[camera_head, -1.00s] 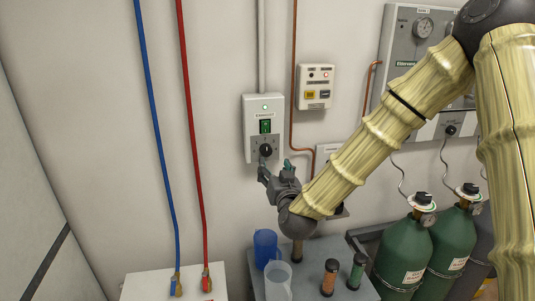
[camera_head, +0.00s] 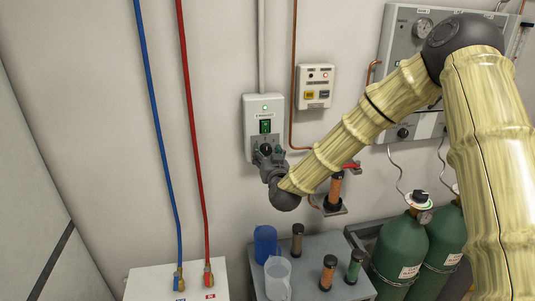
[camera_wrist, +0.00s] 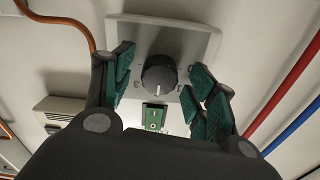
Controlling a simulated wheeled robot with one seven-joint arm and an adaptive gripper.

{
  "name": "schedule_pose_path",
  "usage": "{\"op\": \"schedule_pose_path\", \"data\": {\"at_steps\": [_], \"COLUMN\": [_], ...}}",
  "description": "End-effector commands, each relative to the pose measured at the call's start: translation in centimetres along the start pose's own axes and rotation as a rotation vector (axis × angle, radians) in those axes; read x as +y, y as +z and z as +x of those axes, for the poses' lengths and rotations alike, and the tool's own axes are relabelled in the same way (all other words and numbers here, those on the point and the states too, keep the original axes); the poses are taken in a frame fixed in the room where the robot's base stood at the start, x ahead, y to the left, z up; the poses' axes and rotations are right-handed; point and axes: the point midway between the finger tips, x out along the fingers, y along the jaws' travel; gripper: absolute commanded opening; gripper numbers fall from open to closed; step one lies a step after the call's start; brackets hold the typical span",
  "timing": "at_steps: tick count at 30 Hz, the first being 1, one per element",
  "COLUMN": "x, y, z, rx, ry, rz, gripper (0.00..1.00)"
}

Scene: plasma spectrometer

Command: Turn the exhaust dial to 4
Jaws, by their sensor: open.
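The exhaust dial (camera_wrist: 159,76) is a round black knob with a white pointer line on a pale wall box (camera_head: 254,110). In the head view the dial (camera_head: 265,149) is partly hidden behind my gripper. My gripper (camera_head: 267,156) is at the lower front of the box. In the wrist view my gripper (camera_wrist: 160,92) is open, with one green-padded finger on each side of the dial and a gap to it on both sides. A green switch (camera_head: 265,126) and a green lamp (camera_head: 265,107) sit above the dial.
A small alarm box (camera_head: 316,86) is on the wall to the right, with a copper pipe (camera_head: 293,60) between the boxes. Blue (camera_head: 155,120) and red (camera_head: 193,130) hoses hang at left. Below are a blue cup (camera_head: 266,244), a clear jug (camera_head: 278,278) and green cylinders (camera_head: 399,250).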

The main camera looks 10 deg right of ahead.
Motion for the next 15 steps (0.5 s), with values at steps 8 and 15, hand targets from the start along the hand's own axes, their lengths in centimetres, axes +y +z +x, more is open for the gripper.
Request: {"op": "schedule_pose_path", "data": {"at_steps": [8,15], "x": [0.01,0.02], "y": [0.01,0.03], "z": [-0.02,-0.03], "rx": [0.000,0.000], "ry": [0.000,0.000], "rz": [0.000,0.002], "gripper": [0.26,0.12]}}
